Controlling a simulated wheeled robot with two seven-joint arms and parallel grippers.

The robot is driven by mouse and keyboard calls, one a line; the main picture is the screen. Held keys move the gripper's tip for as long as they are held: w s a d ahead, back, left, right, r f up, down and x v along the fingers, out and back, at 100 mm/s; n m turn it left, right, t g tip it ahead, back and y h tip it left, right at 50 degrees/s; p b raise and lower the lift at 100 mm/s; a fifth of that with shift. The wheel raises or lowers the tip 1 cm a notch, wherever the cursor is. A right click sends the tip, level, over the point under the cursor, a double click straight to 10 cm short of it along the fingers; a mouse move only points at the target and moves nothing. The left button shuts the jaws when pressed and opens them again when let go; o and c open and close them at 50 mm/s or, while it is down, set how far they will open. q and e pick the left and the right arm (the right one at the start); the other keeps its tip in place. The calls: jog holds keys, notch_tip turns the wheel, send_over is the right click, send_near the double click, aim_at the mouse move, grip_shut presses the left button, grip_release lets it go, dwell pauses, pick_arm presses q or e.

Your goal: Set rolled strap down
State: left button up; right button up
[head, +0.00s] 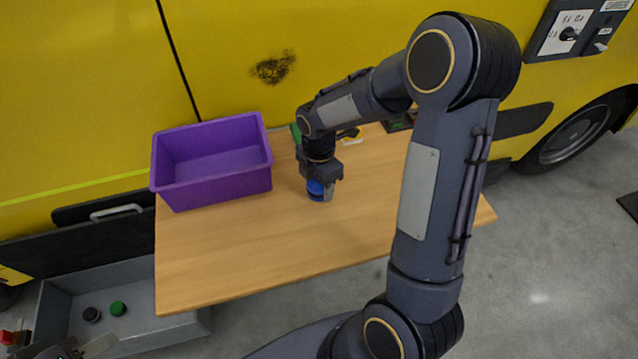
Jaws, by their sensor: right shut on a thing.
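My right gripper (321,194) is shut on a blue rolled strap (315,187), low over the middle of the wooden table (250,255). The jaws point down and hide part of the strap. I cannot tell whether the strap touches the table top. My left gripper (95,349) shows only in part at the bottom left corner, by the front of the grey tray. Whether its jaws are open or shut is not clear.
A purple bin (220,191) stands on the table's left. Partly hidden green, yellow and dark items lie behind my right gripper. The grey tray (185,328) at lower left holds a dark roll (92,314) and a green roll (118,308). The table's front is clear.

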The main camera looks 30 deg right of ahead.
jog(key=shift+f, duration=0.2)
jog(key=shift+f, duration=0.2)
jog(key=o, duration=1.1)
jog(key=shift+r, duration=0.1)
